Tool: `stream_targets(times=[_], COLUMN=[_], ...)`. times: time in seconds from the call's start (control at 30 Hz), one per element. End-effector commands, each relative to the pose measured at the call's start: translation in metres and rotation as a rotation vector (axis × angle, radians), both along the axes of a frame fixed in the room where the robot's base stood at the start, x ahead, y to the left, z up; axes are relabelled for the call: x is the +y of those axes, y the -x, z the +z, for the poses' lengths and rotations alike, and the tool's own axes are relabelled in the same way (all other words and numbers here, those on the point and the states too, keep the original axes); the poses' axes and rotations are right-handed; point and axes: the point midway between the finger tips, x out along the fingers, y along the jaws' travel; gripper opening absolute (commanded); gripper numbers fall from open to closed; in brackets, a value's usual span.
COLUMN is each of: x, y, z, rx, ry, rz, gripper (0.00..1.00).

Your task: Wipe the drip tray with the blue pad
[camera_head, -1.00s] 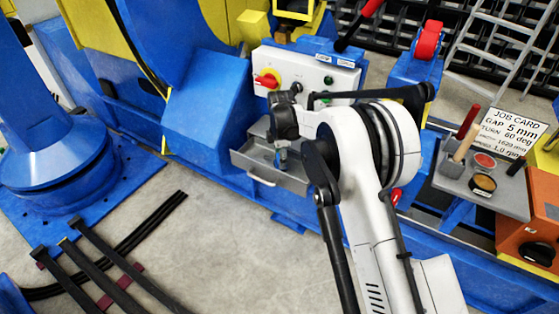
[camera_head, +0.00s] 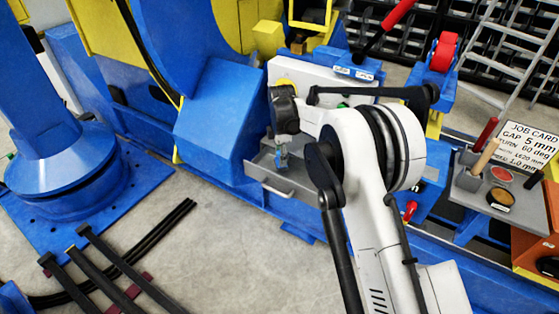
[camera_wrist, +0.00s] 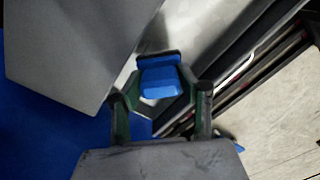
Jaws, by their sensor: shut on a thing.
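My gripper (camera_head: 281,156) points down over the tray. In the wrist view my gripper (camera_wrist: 160,100) has its green and dark fingers shut on the blue pad (camera_wrist: 160,82). The pad (camera_head: 281,163) shows small below the gripper in the head view. The grey tray surface (camera_wrist: 190,62) lies beyond the pad in the wrist view. I cannot tell whether the pad touches it. My arm hides the tray's right part.
The light control panel (camera_head: 320,79) stands close behind the gripper. A grey side shelf (camera_head: 505,205) at the right holds tools and round tins, with a job card (camera_head: 527,146) behind. Black cables (camera_head: 150,250) lie on the floor at the lower left. Open floor (camera_head: 225,250) lies before the tray.

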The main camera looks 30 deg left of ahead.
Motion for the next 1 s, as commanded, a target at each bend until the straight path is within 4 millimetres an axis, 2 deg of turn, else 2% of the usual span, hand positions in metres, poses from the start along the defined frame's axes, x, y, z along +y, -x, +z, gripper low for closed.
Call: stream_targets(times=[0.1,0.43,0.87,1.0], x=[-0.002,-0.007,-0.008,-0.020], y=[-0.002,-0.007,-0.008,-0.014], z=[0.014,0.041,0.044,0.048], rx=[0.000,0.000,0.000,0.000], ry=[0.000,0.000,0.000,0.000], rz=[-0.003,-0.010,-0.014,-0.057], gripper=[0.01,0.01,0.01,0.01])
